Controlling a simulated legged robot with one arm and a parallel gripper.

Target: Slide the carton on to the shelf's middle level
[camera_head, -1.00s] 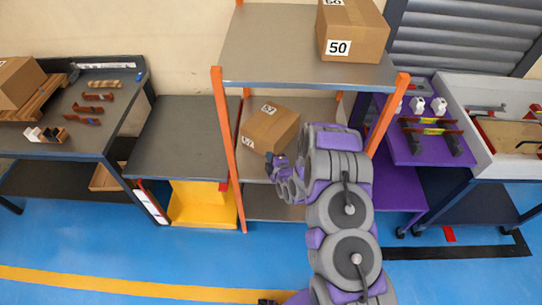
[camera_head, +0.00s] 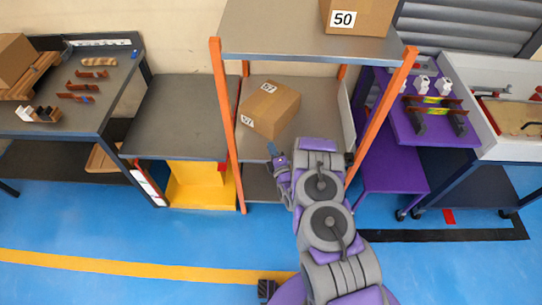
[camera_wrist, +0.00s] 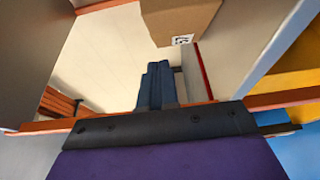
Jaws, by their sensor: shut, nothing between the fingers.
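The brown carton (camera_head: 270,108) rests on the shelf's middle level (camera_head: 318,110), turned at an angle to the shelf's edges, with a white label on its front face and one on top. It lies nearer the left post. In the wrist view the carton (camera_wrist: 180,22) shows at the top, with a label at its lower corner. My gripper (camera_head: 273,149) is at the front of the middle level, just in front of the carton. In the wrist view my gripper's dark fingers (camera_wrist: 157,85) are together and empty, with a gap between them and the carton.
Orange posts (camera_head: 226,120) flank the shelf front. Another carton (camera_head: 357,15), marked 50, stands on the top level (camera_head: 300,45). A grey table (camera_head: 180,115) is on the left, and a purple table (camera_head: 395,180) on the right.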

